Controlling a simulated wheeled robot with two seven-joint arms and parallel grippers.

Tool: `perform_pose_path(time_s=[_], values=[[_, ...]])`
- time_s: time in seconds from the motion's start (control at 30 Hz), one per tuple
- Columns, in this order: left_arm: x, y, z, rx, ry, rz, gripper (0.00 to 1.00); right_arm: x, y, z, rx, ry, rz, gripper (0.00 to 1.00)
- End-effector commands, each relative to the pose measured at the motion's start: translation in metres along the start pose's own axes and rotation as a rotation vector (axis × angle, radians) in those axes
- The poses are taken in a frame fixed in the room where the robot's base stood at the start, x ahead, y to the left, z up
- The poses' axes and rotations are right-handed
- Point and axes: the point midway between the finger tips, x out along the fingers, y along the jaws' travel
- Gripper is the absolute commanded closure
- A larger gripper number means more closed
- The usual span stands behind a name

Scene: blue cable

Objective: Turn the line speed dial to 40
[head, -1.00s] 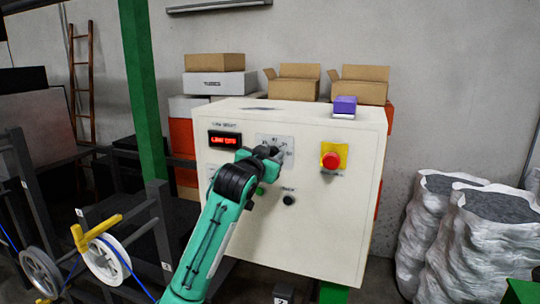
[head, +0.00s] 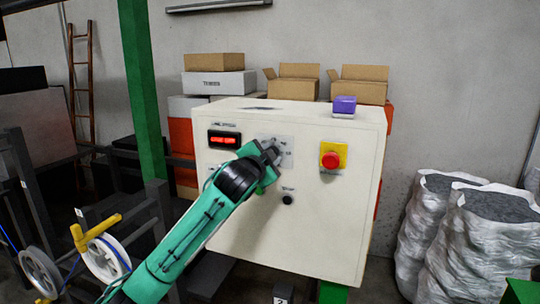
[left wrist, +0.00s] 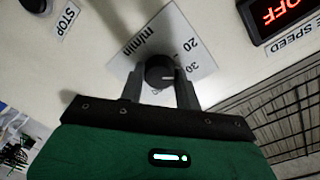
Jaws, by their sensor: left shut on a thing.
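The line speed dial (left wrist: 160,72) is a small dark knob on a white scale plate (left wrist: 180,38) marked m/min, with 20 and 30 legible. A pale mark on the knob seems to face the 30 side; I cannot tell its exact setting. My left gripper (left wrist: 158,88) has its two fingers on either side of the knob, shut on it. In the head view my left gripper (head: 273,152) is at the scale plate (head: 286,147) and hides the dial. My right gripper is not in view.
The cream control cabinet (head: 330,230) carries a red-lit display (head: 223,140), a red emergency button (head: 331,160) on yellow and a black button (head: 288,200) below the dial. A purple block (head: 344,104) sits on top. White sacks (head: 485,240) stand at right.

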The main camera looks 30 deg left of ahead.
Motion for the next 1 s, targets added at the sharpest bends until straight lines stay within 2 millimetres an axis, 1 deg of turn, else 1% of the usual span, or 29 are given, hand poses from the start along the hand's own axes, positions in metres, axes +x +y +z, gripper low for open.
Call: perform_pose_path(time_s=[0.6,0.8,1.0], values=[[0.0000,0.0023,0.0000,0.581,-0.026,0.008,0.90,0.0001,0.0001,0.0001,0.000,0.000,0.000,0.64],[0.0000,0.0032,0.0003,0.736,-0.032,0.010,0.90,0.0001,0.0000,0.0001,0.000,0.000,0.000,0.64],[0.0001,0.0043,0.0005,0.847,-0.037,0.012,0.90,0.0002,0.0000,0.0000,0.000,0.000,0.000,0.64]])
